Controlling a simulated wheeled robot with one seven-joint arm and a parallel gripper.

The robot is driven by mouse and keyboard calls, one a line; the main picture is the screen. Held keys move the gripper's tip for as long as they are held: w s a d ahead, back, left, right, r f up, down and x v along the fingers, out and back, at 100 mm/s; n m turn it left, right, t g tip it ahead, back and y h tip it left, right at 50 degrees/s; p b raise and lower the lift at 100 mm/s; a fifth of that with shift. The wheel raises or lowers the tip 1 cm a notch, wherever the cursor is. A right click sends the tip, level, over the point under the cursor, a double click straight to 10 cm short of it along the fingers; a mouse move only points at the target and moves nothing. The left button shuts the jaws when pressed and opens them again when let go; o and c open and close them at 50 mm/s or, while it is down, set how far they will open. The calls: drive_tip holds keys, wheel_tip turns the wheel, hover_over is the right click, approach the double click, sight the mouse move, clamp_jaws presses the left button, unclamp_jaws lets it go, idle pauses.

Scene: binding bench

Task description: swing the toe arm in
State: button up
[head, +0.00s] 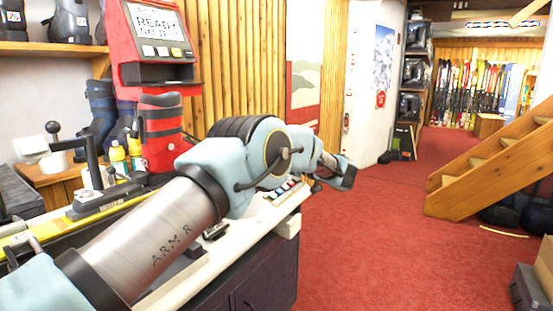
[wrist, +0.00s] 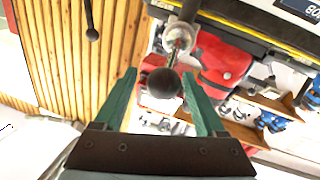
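In the wrist view my gripper (wrist: 159,73) is open, its two green fingers spread. A round black ball knob (wrist: 164,83) shows between the fingertips, with a visible gap on either side. Its short metal shaft (wrist: 181,38) runs up to the dark bench fixture at the top. I cannot tell for sure that this is the toe arm, nor how deep the knob sits between the fingers. A second black knob on a thin rod (wrist: 92,34) hangs at upper left. In the head view a black-knobbed lever (head: 53,128) stands on the bench at left; my arm hides much of the bench.
A red boot (head: 161,130) and a red screen unit (head: 157,45) stand behind the bench. The light bench top (head: 284,205) ends at right. Open red carpet (head: 370,240) lies beyond; wooden stairs (head: 490,165) are farther right.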

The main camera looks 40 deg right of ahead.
drive_tip(key=shift+s+f, duration=0.1)
drive_tip(key=shift+f, duration=0.05)
drive_tip(key=shift+s, duration=0.2)
drive_tip(key=s+b, duration=0.2)
drive_tip(key=s, duration=0.8)
drive_tip(key=shift+d, duration=0.3)
drive_tip(key=shift+s, duration=0.1)
